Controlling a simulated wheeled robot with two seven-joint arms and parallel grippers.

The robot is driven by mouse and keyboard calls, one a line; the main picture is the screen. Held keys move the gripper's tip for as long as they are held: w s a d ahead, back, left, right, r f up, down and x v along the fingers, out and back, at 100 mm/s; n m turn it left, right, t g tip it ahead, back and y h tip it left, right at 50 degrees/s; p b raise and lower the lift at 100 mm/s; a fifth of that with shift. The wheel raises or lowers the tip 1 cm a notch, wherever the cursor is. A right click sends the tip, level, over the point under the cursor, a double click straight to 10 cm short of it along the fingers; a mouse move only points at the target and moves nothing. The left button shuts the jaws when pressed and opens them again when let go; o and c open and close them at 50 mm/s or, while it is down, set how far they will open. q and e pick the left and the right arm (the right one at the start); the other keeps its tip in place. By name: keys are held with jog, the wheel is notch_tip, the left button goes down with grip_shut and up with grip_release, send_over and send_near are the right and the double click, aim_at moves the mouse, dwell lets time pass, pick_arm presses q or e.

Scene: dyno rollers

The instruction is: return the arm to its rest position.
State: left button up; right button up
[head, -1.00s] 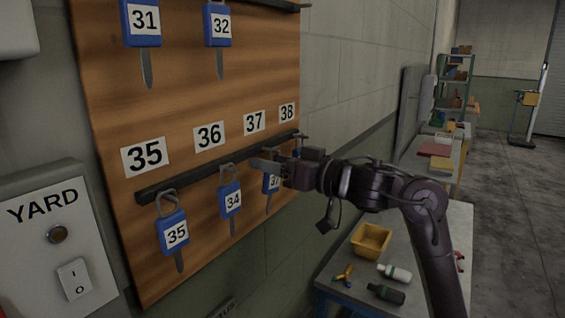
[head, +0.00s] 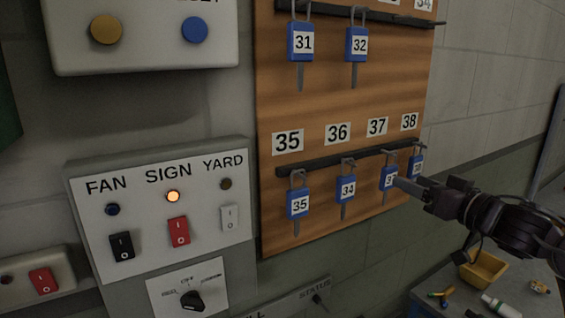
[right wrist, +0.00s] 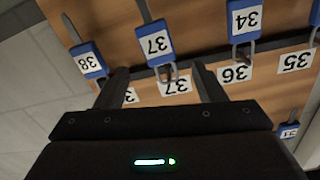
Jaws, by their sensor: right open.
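My right gripper (head: 412,185) reaches in from the right in the head view, in front of the lower row of the wooden key board (head: 345,110). In the right wrist view its two fingers (right wrist: 162,85) are spread apart. The blue tag 37 (head: 390,177) hangs on the lower rail, beside the fingertips in the head view; in the right wrist view tag 37 (right wrist: 156,43) shows beyond the gap between the fingers. I cannot tell whether a finger touches it. Nothing shows held between the fingers. My left gripper is not in view.
Blue tags 35 (head: 299,203), 34 (head: 346,188) and 38 (head: 417,165) hang on the same rail. A switch panel (head: 165,205) with a lit SIGN lamp is on the left. A yellow bin (head: 484,268) stands on a bench below the arm.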

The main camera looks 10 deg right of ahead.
jog(key=s+a+f+m+g+h, duration=0.1)
jog(key=s+a+f+g+h, duration=0.15)
jog(key=f, duration=0.85)
jog(key=s+a+f+g+h, duration=0.15)
jog(key=a+f+h, duration=0.25)
jog(key=f, duration=0.7)
jog(key=s+a+f+g, duration=0.45)
jog(key=s+f, duration=0.25)
jog(key=s, duration=0.5)
jog(key=s+a+f+g, duration=0.3)
jog(key=s+f+g, duration=0.2)
jog(key=s+f, duration=0.45)
jog(key=s+f+n, duration=0.1)
jog(key=s+f, duration=0.1)
jog(key=f, duration=1.3)
jog(key=s+f, duration=0.2)
jog(key=f, duration=1.3)
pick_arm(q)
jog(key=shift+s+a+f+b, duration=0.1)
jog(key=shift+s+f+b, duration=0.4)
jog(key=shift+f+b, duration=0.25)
pick_arm(e)
jog(key=s+d+f+g, duration=0.1)
jog(key=s+d+f, duration=0.1)
jog(key=s+f, duration=0.7)
jog(key=s+d+f+g, duration=0.1)
jog(key=s+f, duration=0.8)
jog(key=s, duration=0.1)
jog(key=shift+d, duration=0.4)
